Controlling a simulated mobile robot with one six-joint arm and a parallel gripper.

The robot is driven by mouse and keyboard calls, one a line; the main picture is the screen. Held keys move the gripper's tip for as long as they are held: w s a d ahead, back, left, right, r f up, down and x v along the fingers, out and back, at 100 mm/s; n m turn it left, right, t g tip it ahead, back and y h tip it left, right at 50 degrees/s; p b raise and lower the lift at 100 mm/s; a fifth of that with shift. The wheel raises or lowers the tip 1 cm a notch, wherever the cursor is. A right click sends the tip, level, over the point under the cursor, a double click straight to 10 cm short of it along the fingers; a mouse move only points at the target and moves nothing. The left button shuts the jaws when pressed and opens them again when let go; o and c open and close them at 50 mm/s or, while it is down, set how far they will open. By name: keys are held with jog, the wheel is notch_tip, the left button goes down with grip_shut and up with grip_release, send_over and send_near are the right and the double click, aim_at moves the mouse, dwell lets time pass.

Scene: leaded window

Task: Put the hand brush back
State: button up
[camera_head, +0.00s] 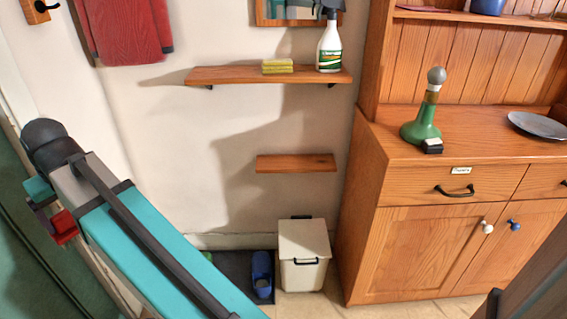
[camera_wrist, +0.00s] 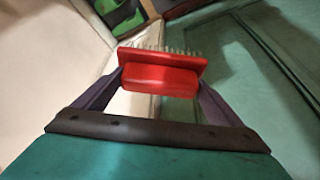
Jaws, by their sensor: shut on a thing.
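The hand brush (camera_wrist: 162,78) is red with pale bristles along its far side in the wrist view. My gripper (camera_wrist: 160,84) has one dark finger at each side of the brush and is shut on its red body. The brush is held up in the air, clear of any shelf. In the head view a small red part of the brush (camera_head: 63,228) shows at the far left, beside my teal arm. My arm hides much of the gripper there.
An upper wooden shelf (camera_head: 225,75) holds a yellow sponge (camera_head: 277,66) and a spray bottle (camera_head: 329,48). A lower shelf (camera_head: 296,163) is bare. Below are a white bin (camera_head: 303,255) and a blue shoe (camera_head: 262,274). A wooden dresser (camera_head: 415,240) stands at the right.

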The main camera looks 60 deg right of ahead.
jog(key=shift+d, duration=0.15)
jog(key=s+d+f+m+h+p, duration=0.1)
jog(key=s+d+f+m+p, duration=0.15)
jog(key=d, duration=0.75)
jog(key=s+d+f+m+p, duration=0.1)
jog(key=d+p, duration=0.2)
jog(key=d, duration=0.8)
jog(key=s+d+f+m+h+p, duration=0.1)
jog(key=s+d+f+m+p, duration=0.1)
jog(key=d, duration=0.8)
jog(key=s+d+f+m+g+h+p, duration=0.1)
jog(key=s+d+f+m+p, duration=0.1)
jog(key=s+d, duration=0.9)
jog(key=s+d+f+m+p, duration=0.3)
jog(key=s+d+p, duration=0.2)
jog(key=s+d, duration=0.6)
jog(key=shift+s+d+f+g+h, duration=0.3)
jog(key=shift+s+d+g+h, duration=0.1)
jog(key=shift+d, duration=0.7)
jog(key=shift+w+d+m, duration=0.1)
jog(key=shift+m, duration=0.15)
jog(key=shift+w+d+p, duration=0.15)
jog(key=shift+w+d, duration=1.2)
jog(key=shift+d, duration=0.5)
jog(key=shift+w+d+p, duration=0.2)
jog(key=shift+w+d, duration=1.2)
jog(key=shift+d, duration=0.45)
jog(key=shift+w+d+p, duration=0.15)
jog(key=shift+w+d, duration=1.2)
jog(key=shift+d, duration=0.5)
